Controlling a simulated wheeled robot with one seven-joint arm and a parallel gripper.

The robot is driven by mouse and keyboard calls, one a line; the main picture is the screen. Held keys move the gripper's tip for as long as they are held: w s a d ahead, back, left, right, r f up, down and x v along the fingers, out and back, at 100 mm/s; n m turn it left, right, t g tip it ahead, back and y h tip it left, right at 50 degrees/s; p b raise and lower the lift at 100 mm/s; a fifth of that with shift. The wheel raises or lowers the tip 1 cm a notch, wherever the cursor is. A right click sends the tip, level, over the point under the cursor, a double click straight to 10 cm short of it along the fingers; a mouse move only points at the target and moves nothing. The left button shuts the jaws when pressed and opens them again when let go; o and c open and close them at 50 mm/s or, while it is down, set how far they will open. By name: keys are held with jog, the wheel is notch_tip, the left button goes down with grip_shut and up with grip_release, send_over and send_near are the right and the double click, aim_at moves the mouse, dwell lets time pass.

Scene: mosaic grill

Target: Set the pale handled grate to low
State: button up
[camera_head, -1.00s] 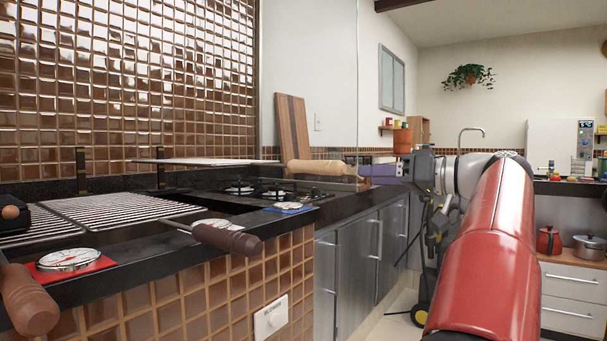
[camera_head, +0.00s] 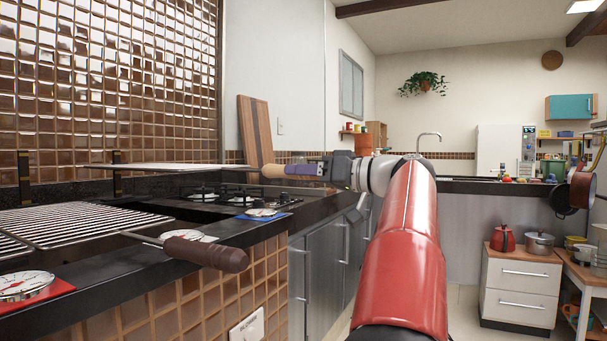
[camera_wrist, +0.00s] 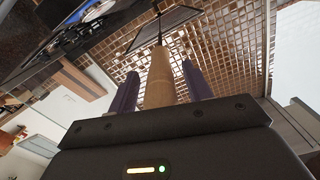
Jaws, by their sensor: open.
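The pale handled grate (camera_head: 165,167) is raised level above the counter, seen nearly edge-on, with its pale wooden handle (camera_head: 273,171) pointing right. My gripper (camera_head: 300,170) is at the handle's right end, its purple fingers overlapping it in the head view. In the wrist view, the pale handle (camera_wrist: 159,80) lies between my gripper's two purple fingers (camera_wrist: 160,88), with a gap visible on each side. The fingers are open and not closed on it. Part of the grate (camera_wrist: 165,27) shows beyond the handle.
A lower grate (camera_head: 85,222) has a dark brown handle (camera_head: 207,252) jutting over the counter's front edge. Round dials (camera_head: 22,285) sit along the counter. A stove top (camera_head: 240,196) lies below the raised grate. A striped board (camera_head: 255,135) leans behind.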

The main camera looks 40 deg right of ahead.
jog(key=shift+w+a, duration=0.1)
jog(key=shift+w, duration=0.15)
grip_shut()
notch_tip(320, 180, down, 10)
jog(key=b, duration=0.9)
jog(key=shift+f, duration=0.15)
jog(key=shift+c, duration=0.2)
grip_release()
jog(key=shift+f, duration=0.1)
jog(key=shift+o, duration=0.2)
